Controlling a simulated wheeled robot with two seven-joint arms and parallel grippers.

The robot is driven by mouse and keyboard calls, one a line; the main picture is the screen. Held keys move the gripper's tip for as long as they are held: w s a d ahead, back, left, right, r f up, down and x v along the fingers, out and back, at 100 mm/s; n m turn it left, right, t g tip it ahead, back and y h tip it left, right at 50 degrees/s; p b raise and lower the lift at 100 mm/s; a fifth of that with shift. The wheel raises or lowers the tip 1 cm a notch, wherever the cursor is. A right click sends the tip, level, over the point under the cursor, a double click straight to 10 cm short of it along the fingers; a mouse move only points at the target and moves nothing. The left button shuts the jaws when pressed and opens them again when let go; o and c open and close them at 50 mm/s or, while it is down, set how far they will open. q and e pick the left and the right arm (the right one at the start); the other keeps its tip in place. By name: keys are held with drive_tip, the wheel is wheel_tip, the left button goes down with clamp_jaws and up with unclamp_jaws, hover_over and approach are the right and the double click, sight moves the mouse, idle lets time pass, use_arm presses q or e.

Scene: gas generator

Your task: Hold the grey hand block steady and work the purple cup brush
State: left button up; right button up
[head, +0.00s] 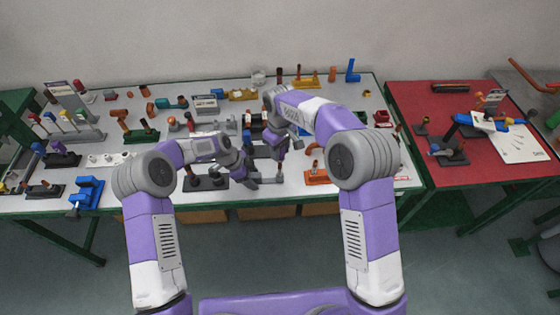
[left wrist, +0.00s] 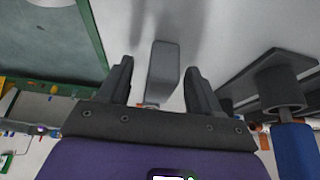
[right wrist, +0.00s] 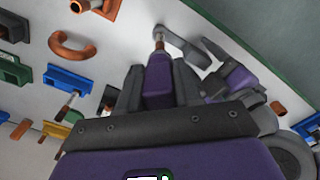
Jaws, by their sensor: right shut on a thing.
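The grey hand block (head: 268,179) lies near the front edge of the white table in the head view. In the left wrist view, the grey hand block (left wrist: 163,72) stands between the fingers of my left gripper (left wrist: 160,75), with a gap on both sides. My left gripper (head: 250,179) is open. My right gripper (right wrist: 158,80) is shut on the purple cup brush (right wrist: 158,82), whose thin coppery end points at the end of the block (right wrist: 182,45). I cannot tell whether they touch. The brush is small in the head view (head: 283,151).
Many fixtures and tools crowd the white table (head: 110,175), including a blue bracket (head: 86,193) at front left and an orange holder (head: 317,175) right of the block. A red table (head: 410,100) adjoins at right. The table's front edge is close to the block.

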use_arm(q)
drive_tip(key=shift+r, duration=0.1)
drive_tip(key=v, duration=1.2)
